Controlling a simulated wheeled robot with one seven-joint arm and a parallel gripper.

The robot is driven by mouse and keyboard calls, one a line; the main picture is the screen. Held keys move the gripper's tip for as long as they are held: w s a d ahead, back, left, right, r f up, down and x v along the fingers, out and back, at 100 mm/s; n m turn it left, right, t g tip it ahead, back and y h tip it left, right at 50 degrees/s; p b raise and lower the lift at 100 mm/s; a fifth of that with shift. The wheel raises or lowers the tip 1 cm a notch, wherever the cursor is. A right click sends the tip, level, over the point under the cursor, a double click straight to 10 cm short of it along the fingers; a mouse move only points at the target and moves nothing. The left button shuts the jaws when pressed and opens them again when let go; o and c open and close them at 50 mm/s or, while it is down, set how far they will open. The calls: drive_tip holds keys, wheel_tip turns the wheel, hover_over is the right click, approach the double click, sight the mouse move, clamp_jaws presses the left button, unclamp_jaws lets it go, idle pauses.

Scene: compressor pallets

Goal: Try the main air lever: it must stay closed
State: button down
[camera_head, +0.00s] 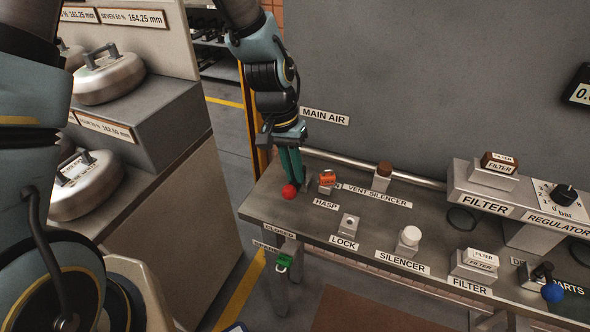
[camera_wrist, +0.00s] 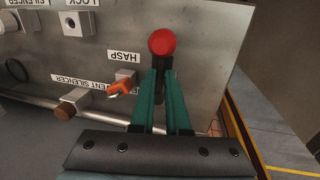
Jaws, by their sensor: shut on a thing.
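The main air lever has a red ball knob (camera_head: 289,191) at the left end of the grey bench, below the MAIN AIR label (camera_head: 325,116). In the wrist view, the red knob (camera_wrist: 162,42) stands beyond my fingertips, with its dark stem between them. My gripper (camera_head: 291,175) points down with its green fingers closed on the lever; in the wrist view the fingers (camera_wrist: 161,80) flank the stem. The orange hasp piece (camera_head: 327,179) sits on a block just right of the lever and also shows in the wrist view (camera_wrist: 122,87).
Right of the lever are a vent silencer (camera_head: 382,177), a lock block (camera_head: 347,225), a white silencer knob (camera_head: 410,236) and filter blocks (camera_head: 495,172). A green padlock-like piece (camera_head: 283,262) hangs below the bench front. A stepped stand with metal discs (camera_head: 108,78) is at left.

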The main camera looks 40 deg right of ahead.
drive_tip(key=c, duration=0.9)
unclamp_jaws()
drive_tip(key=r, duration=0.3)
drive_tip(key=w+r+b, duration=0.1)
drive_tip(key=r, duration=0.3)
drive_tip(key=a+r, duration=0.1)
drive_tip(key=r, duration=0.2)
drive_tip(key=shift+w+r+b, duration=0.35)
drive_tip(key=shift+w, duration=0.05)
drive_tip(key=w+a+n+t, duration=0.1)
drive_tip(key=w+a+n, duration=0.1)
drive_tip(key=w+a, duration=0.45)
drive_tip(key=w+a+n+t, duration=0.1)
drive_tip(key=w+a+n, duration=0.2)
drive_tip(key=a, duration=0.6)
drive_tip(key=a+n, duration=0.1)
drive_tip(key=a, duration=0.5)
drive_tip(key=a+n+t, duration=0.1)
drive_tip(key=a+n, duration=0.1)
drive_tip(key=a, duration=0.4)
drive_tip(key=a+n+y, duration=0.1)
drive_tip(key=a+n, duration=0.1)
drive_tip(key=a, duration=0.5)
drive_tip(key=shift+w+f, duration=0.1)
drive_tip(key=shift+w, duration=0.1)
